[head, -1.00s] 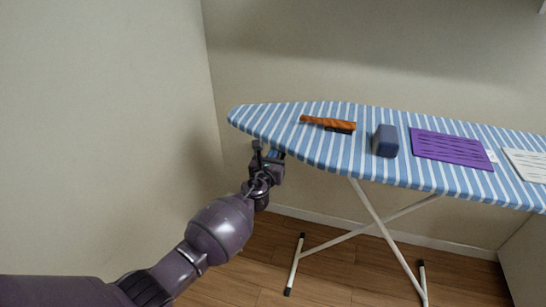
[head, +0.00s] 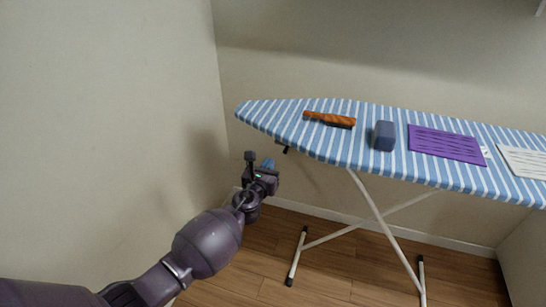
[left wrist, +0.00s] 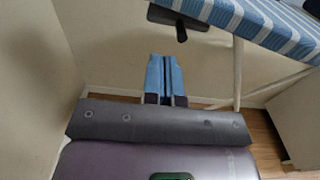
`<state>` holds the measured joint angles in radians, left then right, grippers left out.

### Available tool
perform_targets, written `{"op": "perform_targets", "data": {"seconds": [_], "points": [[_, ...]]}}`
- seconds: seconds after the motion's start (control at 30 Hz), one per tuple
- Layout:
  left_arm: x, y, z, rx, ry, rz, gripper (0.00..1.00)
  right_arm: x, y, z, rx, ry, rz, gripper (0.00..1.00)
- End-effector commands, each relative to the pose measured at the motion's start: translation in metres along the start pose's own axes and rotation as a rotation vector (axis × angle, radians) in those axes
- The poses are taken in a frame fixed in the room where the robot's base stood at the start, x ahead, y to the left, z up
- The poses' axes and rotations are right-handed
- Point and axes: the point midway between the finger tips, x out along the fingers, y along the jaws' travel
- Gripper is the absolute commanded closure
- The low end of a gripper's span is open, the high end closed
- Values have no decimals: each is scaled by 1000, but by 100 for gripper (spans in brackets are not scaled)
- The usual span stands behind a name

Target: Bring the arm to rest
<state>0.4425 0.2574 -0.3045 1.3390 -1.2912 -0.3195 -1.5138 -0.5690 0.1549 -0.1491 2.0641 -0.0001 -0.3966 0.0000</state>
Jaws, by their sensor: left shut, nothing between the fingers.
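My left gripper (head: 268,164) is in the head view, below and in front of the rounded left end of the ironing board (head: 262,115). Its blue fingers (left wrist: 165,78) show side by side in the left wrist view, shut with nothing between them. The gripper is apart from the board, whose striped edge (left wrist: 255,22) shows at the top right of the left wrist view. My right gripper is not in view.
On the board lie an orange-brown rolled item (head: 330,119), a dark blue block (head: 384,136), a purple mat (head: 446,145) and a white mat (head: 524,161). White crossed legs (head: 375,215) stand on the wood floor (head: 250,275). A wall (head: 110,120) is at the left.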

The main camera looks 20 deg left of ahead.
Motion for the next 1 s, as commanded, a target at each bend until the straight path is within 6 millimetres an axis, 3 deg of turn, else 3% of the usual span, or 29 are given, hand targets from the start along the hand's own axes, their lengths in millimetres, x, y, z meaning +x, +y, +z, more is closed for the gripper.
{"op": "perform_targets", "data": {"seconds": [0.1,0.3,0.7,0.87,1.0], "points": [[-20,0,2,-1,-2,-1,100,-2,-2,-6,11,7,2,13],[-44,0,0,-1,0,-1,100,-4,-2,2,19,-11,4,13],[-54,-1,-1,-46,1,-1,100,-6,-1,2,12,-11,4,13],[-53,-1,-1,-301,14,4,100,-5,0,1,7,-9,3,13],[-53,-6,15,-723,24,2,100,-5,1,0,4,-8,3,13]]}}
